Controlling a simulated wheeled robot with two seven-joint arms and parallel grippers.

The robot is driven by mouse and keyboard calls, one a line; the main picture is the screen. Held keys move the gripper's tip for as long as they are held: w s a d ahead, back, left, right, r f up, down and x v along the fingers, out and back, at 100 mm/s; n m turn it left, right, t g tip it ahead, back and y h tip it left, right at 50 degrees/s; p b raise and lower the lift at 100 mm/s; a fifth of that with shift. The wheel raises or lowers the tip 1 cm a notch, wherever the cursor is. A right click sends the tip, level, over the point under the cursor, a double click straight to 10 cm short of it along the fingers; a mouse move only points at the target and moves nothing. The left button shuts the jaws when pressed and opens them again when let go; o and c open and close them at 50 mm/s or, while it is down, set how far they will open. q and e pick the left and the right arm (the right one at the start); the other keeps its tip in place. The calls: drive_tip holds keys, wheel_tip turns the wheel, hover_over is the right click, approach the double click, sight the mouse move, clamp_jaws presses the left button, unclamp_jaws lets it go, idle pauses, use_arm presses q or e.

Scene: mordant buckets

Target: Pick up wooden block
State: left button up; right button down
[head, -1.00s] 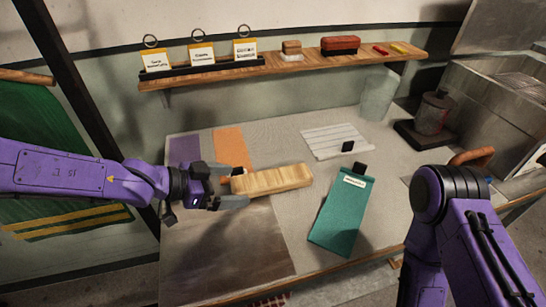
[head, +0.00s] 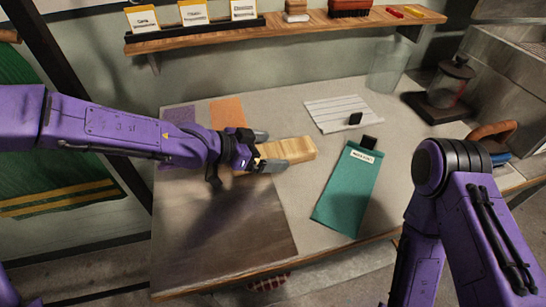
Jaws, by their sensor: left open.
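The wooden block (head: 289,150) lies on the table, a pale long piece pointing right, its left end between the fingers of my left gripper (head: 265,152). The gripper is open, one finger on the far side of the block and one on the near side. Whether either finger touches the block I cannot tell. My right arm stands at the right side of the view; its gripper is out of view.
A teal cloth (head: 347,190) with a label and black clip lies right of the block. A lined white sheet (head: 343,113) lies behind it. A clear container (head: 388,68) and a dark lidded jar (head: 452,80) stand at the back right. A wooden shelf (head: 290,27) runs along the wall.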

use_arm(q)
drive_tip(key=c, duration=1.4)
drive_tip(key=shift+r, duration=0.1)
